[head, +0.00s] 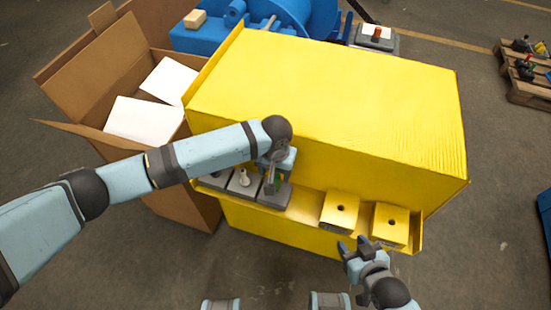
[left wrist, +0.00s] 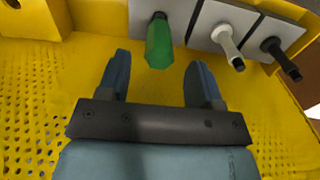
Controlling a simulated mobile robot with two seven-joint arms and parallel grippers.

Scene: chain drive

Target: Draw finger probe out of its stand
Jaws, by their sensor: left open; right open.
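Several tools stand in grey stands on the yellow ledge, and which is the finger probe is not labelled. A green-handled tool (left wrist: 160,42) is in front of my open left gripper (left wrist: 158,64) in the left wrist view, with the fingers either side of its line and not closed on it. Its green also shows in the head view (head: 279,182), partly hidden by the gripper. A white-handled tool (left wrist: 228,42) and a black-handled tool (left wrist: 281,58) stand beside it. My right gripper (head: 352,247) is open and empty in front of the ledge.
A big yellow housing (head: 330,95) rises behind the ledge. Two yellow blocks with holes (head: 340,204) (head: 391,218) sit on the ledge's right part. An open cardboard box (head: 180,195) stands at the left.

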